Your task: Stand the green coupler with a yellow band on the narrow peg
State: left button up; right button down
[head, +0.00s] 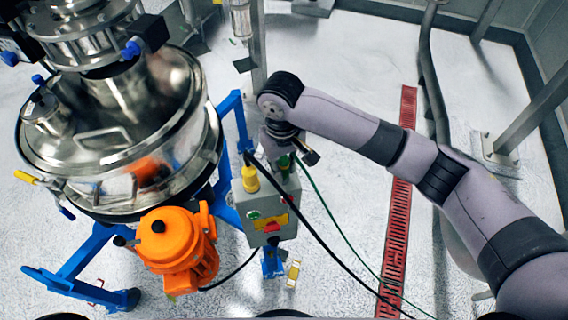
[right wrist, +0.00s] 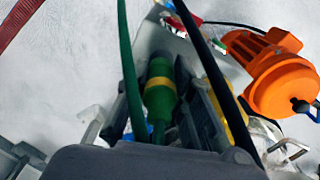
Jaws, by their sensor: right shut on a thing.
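The green coupler with a yellow band (right wrist: 160,100) is between the fingers of my right gripper (right wrist: 172,82) in the right wrist view. The gripper is shut on it. In the head view my right gripper (head: 290,150) is above the back right of the grey control box, and only a little green of the coupler (head: 284,161) shows beneath it. A blue part (right wrist: 158,132) shows at the coupler's near end; I cannot tell whether it is a peg. The narrow peg cannot be made out clearly. My left gripper is not in view.
The grey control box (head: 262,213) has a yellow fitting (head: 250,180) on top. A green cable (head: 333,219) and a black cable (head: 318,240) run past it. The orange motor (head: 177,248) and steel sifter (head: 170,140) stand left. A red floor grate (head: 396,220) lies right.

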jog(key=shift+f, duration=0.8)
jog(key=c, duration=1.3)
grip_release()
jog(key=shift+c, duration=0.2)
notch_tip(320, 180, up, 12)
jog(key=shift+a, duration=0.15)
jog(key=shift+s, duration=0.1)
